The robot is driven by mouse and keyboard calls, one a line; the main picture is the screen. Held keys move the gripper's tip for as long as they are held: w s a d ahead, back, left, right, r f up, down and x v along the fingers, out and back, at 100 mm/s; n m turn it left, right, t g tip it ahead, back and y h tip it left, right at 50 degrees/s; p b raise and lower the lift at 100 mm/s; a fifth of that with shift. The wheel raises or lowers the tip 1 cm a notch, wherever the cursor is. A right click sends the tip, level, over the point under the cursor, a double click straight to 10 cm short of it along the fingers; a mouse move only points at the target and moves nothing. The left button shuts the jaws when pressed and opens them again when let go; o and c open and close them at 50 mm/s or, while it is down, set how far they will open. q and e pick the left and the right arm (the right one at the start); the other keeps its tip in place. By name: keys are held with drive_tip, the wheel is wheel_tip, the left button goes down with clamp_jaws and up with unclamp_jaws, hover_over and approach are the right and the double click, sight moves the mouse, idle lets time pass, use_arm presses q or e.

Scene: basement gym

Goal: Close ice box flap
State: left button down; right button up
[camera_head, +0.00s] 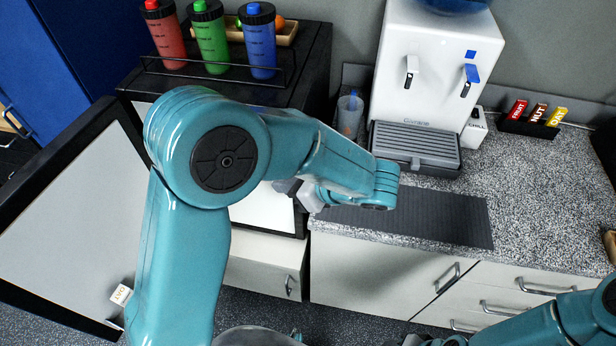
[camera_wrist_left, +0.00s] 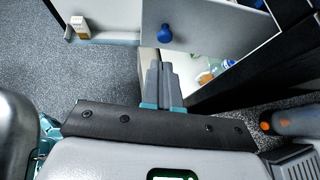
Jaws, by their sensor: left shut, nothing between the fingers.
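The ice box flap (camera_wrist_left: 215,28) is a pale panel with a round blue knob (camera_wrist_left: 165,34) in the left wrist view. It stands out from the dark fridge body (camera_wrist_left: 285,65), apparently open. My left gripper (camera_wrist_left: 162,68) is shut and empty, its tips close to the flap's lower left edge; I cannot tell if they touch. In the head view the left gripper (camera_head: 300,192) is partly hidden behind my teal wrist, at the fridge's front. A white panel (camera_head: 265,208) shows there beneath my arm. My right arm shows at the lower right, its gripper at the bottom edge unclear.
The fridge door (camera_head: 65,210) stands wide open at left, with a small carton (camera_head: 121,293) low on it. Bottles (camera_head: 210,40) stand in a rack on the fridge top. The counter (camera_head: 530,190) carries a water dispenser (camera_head: 430,75) and a dark mat (camera_head: 430,215).

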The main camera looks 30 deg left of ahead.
use_arm(q)
drive_tip(key=a, duration=0.3)
drive_tip(key=a+p, duration=0.1)
drive_tip(key=shift+w+a+f, duration=0.15)
drive_tip(key=shift+f, duration=0.15)
drive_tip(key=shift+a, duration=0.15)
